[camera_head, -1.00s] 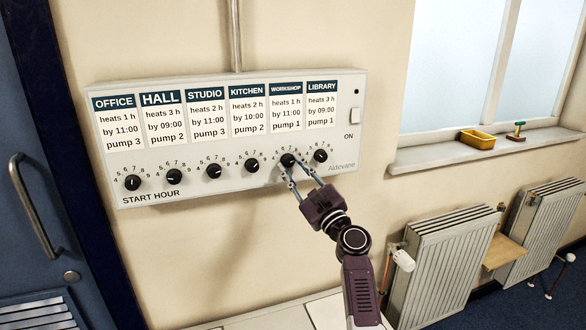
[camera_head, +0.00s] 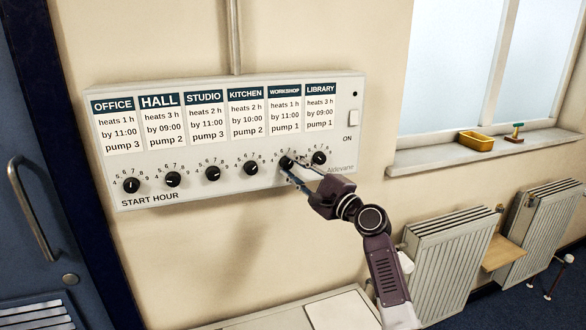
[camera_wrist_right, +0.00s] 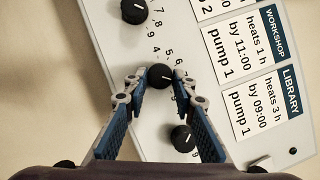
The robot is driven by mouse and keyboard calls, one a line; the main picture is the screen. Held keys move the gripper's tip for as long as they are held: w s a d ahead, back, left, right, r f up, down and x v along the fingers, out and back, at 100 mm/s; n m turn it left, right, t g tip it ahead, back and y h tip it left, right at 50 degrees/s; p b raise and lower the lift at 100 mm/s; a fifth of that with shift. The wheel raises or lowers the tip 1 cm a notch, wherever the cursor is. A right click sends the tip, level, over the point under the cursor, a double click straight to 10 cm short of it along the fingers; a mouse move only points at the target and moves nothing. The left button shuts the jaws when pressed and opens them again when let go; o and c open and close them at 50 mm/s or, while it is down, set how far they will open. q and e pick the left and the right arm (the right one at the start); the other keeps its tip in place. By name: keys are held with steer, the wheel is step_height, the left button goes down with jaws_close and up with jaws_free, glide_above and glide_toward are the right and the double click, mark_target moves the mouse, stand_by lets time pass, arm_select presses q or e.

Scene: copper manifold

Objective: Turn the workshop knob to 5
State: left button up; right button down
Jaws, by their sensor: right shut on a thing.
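The workshop knob (camera_head: 286,162) is a round black knob, fifth from the left on the white control panel (camera_head: 232,195), under the WORKSHOP label (camera_head: 284,92). My right gripper (camera_head: 290,167) reaches it from the lower right. In the right wrist view the knob (camera_wrist_right: 160,76) sits between the fingertips of the gripper (camera_wrist_right: 159,82), which is shut on it. Its short white mark points to the right there, roughly towards the label side. The exact number it meets cannot be told, as the fingers partly cover the scale. My left gripper is not in view.
The library knob (camera_head: 319,158) is close on the right and the kitchen knob (camera_head: 250,168) on the left. A white switch (camera_head: 353,117) is at the panel's right. A windowsill (camera_head: 470,149) with a yellow tray (camera_head: 476,140) and a radiator (camera_head: 449,262) lie further right.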

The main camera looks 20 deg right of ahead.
steer(key=n+p, duration=0.1)
steer(key=n, duration=0.1)
steer(key=n+g, duration=0.1)
steer(key=shift+r+n+p, duration=0.35)
steer(key=shift+n, duration=0.05)
steer(key=n+p, duration=0.1)
steer(key=n+g+p, duration=0.1)
steer(key=n, duration=0.1)
steer(key=shift+r+g+h+p, duration=0.2)
steer(key=shift+g+h+p, duration=0.1)
steer(key=shift+h+p, duration=0.1)
steer(key=n+p, duration=0.1)
steer(key=p, duration=0.1)
steer(key=n+g+h+p, duration=0.1)
steer(key=n+p, duration=0.1)
steer(key=n+h+p, duration=0.1)
steer(key=n+p, duration=0.1)
steer(key=shift+a+r+g, duration=0.15)
steer(key=shift+r+g, duration=0.1)
steer(key=shift+g, duration=0.05)
steer(key=shift+a+f+n+h+p, duration=0.1)
steer(key=shift+n+h+p, duration=0.6)
steer(key=shift+n+p, duration=0.35)
steer(key=shift+f+p, duration=0.1)
steer(key=shift+p, duration=0.3)
steer(key=shift+f, duration=0.1)
steer(key=c, duration=1.8)
jaws_free()
steer(key=shift+o, duration=1)
